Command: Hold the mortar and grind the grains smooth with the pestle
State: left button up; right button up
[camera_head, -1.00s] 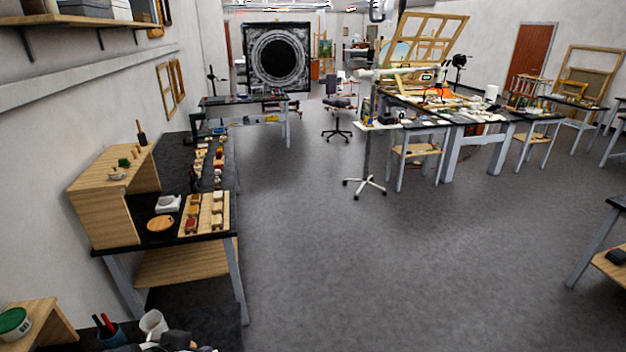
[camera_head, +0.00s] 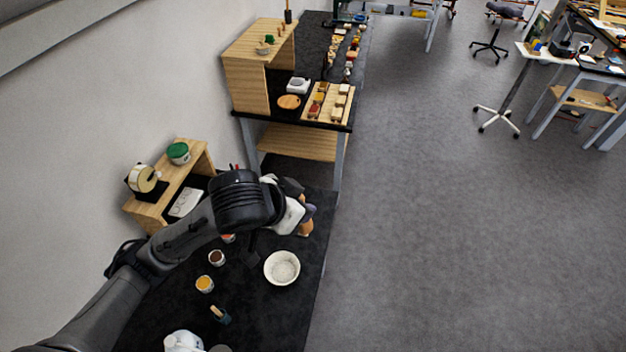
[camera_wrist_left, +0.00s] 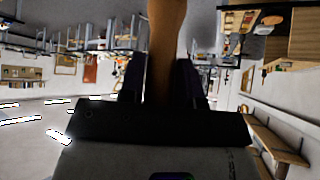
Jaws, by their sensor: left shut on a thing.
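A white bowl that looks like the mortar (camera_head: 282,268) stands on the black bench, with pale, grainy contents. My left gripper (camera_head: 303,213) is above and a little beyond the bowl, apart from it. It is shut on a brown wooden shaft, apparently the pestle (camera_head: 305,229). In the left wrist view, the wooden pestle (camera_wrist_left: 165,45) runs between the dark fingers of my left gripper (camera_wrist_left: 162,82). The pestle's far end is cut off there.
Small jars of brown (camera_head: 217,258) and yellow (camera_head: 205,284) material stand left of the bowl. A wooden shelf (camera_head: 172,195) stands by the wall. Open floor lies to the right.

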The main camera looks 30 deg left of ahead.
pick_arm(q)
jog(key=s+a+f+n+y+b, duration=0.1)
jog(key=s+a+f+b, duration=0.15)
jog(key=f, duration=0.85)
jog(key=s+a+f+n+b, duration=0.1)
jog(key=s+a+f+b, duration=0.15)
jog(key=f, duration=0.75)
jog(key=s+a+f+y+b, duration=0.1)
jog(key=s+a+f+b, duration=0.15)
jog(key=f, duration=0.85)
jog(key=w+a+f, duration=0.4)
jog(key=a+f, duration=0.1)
jog(key=f, duration=0.1)
jog(key=shift+w+m+h, duration=0.9)
jog(key=shift+w, duration=2.45)
notch_tip(320, 180, down, 8)
jog(key=b, duration=0.8)
jog(key=shift+r, duration=0.25)
jog(key=shift+d, duration=0.1)
